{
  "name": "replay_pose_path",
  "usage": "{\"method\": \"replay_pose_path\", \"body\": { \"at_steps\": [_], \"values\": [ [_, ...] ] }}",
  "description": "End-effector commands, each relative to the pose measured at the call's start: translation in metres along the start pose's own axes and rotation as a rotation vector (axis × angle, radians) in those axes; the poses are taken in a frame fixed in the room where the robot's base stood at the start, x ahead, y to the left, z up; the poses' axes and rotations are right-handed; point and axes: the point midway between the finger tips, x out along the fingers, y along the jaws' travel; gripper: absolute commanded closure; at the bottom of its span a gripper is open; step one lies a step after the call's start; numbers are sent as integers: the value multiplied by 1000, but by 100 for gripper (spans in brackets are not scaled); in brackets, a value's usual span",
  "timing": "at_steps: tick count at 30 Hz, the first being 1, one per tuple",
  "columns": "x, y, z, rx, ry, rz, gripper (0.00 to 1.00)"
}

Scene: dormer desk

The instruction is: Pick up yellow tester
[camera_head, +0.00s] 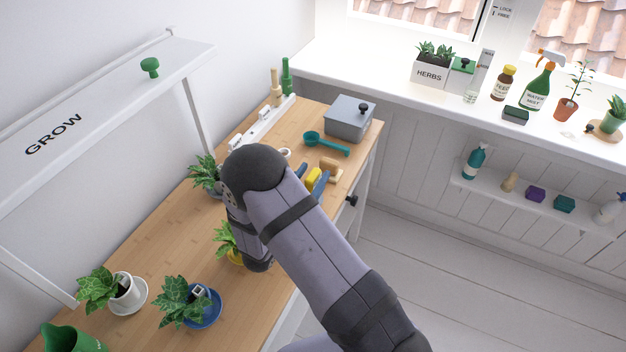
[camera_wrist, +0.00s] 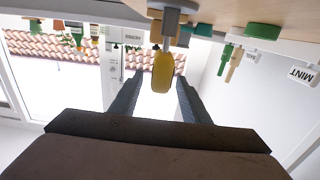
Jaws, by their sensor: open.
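The yellow tester (camera_head: 314,178) lies near the right edge of the wooden desk, partly hidden between my blue-grey fingers. In the wrist view the yellow tester (camera_wrist: 163,72) shows as a rounded yellow body with a dark narrow part at its far end. My gripper (camera_wrist: 159,78) is open, with one finger on each side of the tester and a visible gap on both sides. In the head view my gripper (camera_head: 311,180) is low by the desk edge, mostly hidden behind my arm.
A tan wooden tool (camera_head: 331,166) lies close beyond the tester, with a teal scoop (camera_head: 325,143) behind it. A grey lidded box (camera_head: 349,118) stands at the desk's far end. Potted plants, including one in a yellow pot (camera_head: 235,257), stand nearer along the desk (camera_head: 190,240).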

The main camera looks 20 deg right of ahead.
Motion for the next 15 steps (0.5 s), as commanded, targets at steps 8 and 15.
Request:
{"method": "replay_pose_path", "body": {
  "at_steps": [8,15],
  "values": [
    [34,1,-2,0,0,5,58],
    [46,1,0,0,0,1,58]
  ]
}}
